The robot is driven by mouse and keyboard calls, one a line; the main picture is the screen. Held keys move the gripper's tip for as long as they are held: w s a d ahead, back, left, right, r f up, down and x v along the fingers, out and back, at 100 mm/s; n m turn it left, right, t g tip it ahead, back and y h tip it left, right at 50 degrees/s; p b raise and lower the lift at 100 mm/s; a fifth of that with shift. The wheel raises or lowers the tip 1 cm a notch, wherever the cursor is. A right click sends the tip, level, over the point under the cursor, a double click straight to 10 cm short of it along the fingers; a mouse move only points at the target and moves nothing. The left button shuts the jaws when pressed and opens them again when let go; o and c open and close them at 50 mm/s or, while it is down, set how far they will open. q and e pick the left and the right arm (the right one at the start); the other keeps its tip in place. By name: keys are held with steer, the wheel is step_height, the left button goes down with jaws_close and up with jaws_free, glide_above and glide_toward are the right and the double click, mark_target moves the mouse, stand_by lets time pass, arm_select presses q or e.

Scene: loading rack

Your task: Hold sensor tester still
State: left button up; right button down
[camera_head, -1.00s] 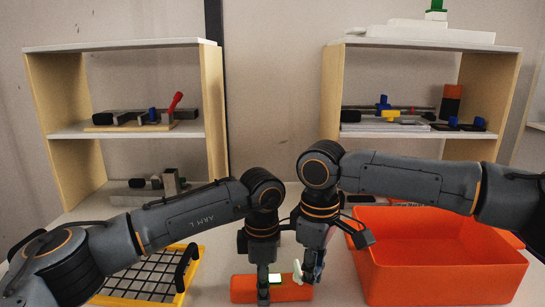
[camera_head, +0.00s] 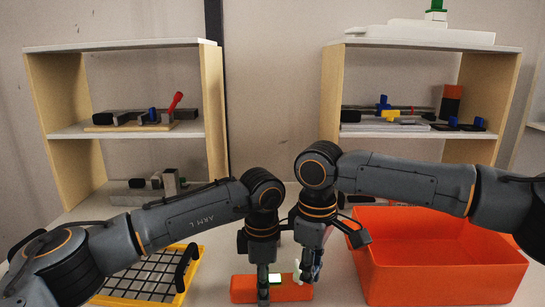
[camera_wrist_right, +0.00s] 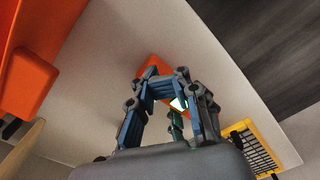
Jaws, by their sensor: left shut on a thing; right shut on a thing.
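The sensor tester (camera_head: 240,289) is a long orange-red block lying on the table at the front centre, with a small lit green-white screen (camera_head: 275,279). It also shows in the right wrist view (camera_wrist_right: 151,68), partly behind the fingers. My left gripper (camera_head: 263,287) points down and is shut on the tester, left of the screen. My right gripper (camera_head: 310,274) points down at the tester's right end, shut on a small white part (camera_head: 297,270) that stands up there. The fingers hide most of the grip, so how this part joins the tester cannot be told.
A yellow-rimmed black grid tray (camera_head: 190,262) lies to the left, an open orange bin (camera_head: 440,285) stands close on the right. Two wooden shelves (camera_head: 66,130) (camera_head: 483,75) with tools stand behind. My two forearms fill the front.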

steer(key=shift+w+a, duration=0.2)
stand_by(0.4)
steer(key=shift+w+d, duration=0.2)
steer(key=shift+d, duration=0.05)
stand_by(0.3)
steer(key=shift+w+d, duration=0.15)
steer(key=shift+w, duration=0.05)
steer(key=shift+w+d, duration=0.1)
steer(key=shift+w, duration=0.1)
steer(key=shift+w+d, duration=0.15)
steer(key=shift+w, duration=0.35)
steer(key=shift+d, duration=0.2)
stand_by(0.3)
steer(key=shift+d, duration=0.25)
step_height(320, 180, up, 6)
stand_by(0.4)
